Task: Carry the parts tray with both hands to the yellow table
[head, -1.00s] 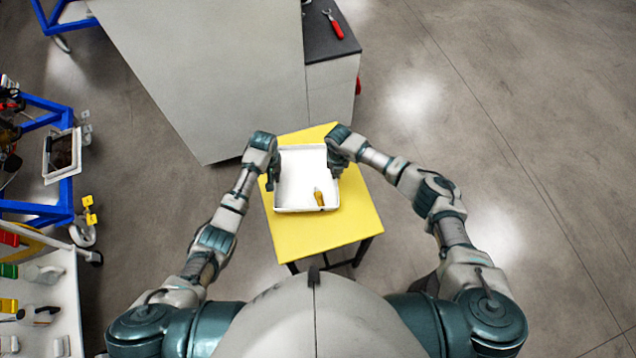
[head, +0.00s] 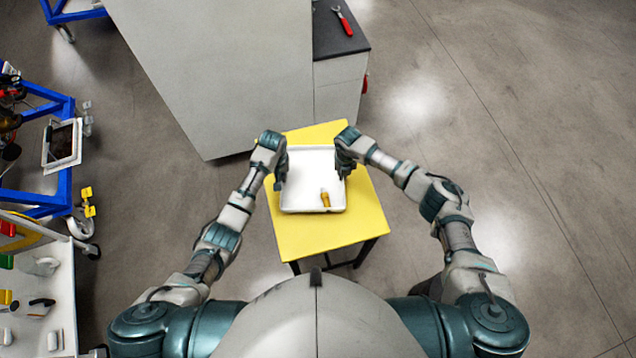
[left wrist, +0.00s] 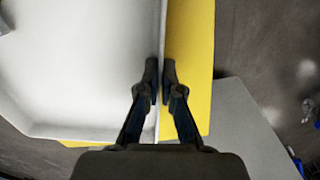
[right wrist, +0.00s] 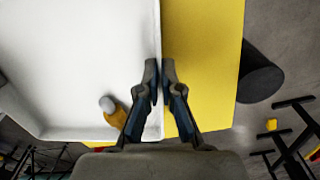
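The white parts tray (head: 308,172) is over the yellow table (head: 328,236), inside its outline in the head view. I cannot tell whether its underside touches the tabletop. A small yellow-handled part (head: 325,198) lies in the tray near its front right corner. My left gripper (head: 281,180) is at the tray's left side; in the left wrist view its fingers (left wrist: 160,80) pinch the tray wall. My right gripper (head: 343,170) is at the right side; in the right wrist view its fingers (right wrist: 160,80) pinch that wall. The tray looks about level.
A large grey cabinet (head: 220,70) stands behind the table, with a dark-topped bench (head: 338,35) holding a red-handled wrench. Blue-framed carts (head: 62,190) and a shelf with bottles (head: 40,300) are at the left. The floor at the right is clear.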

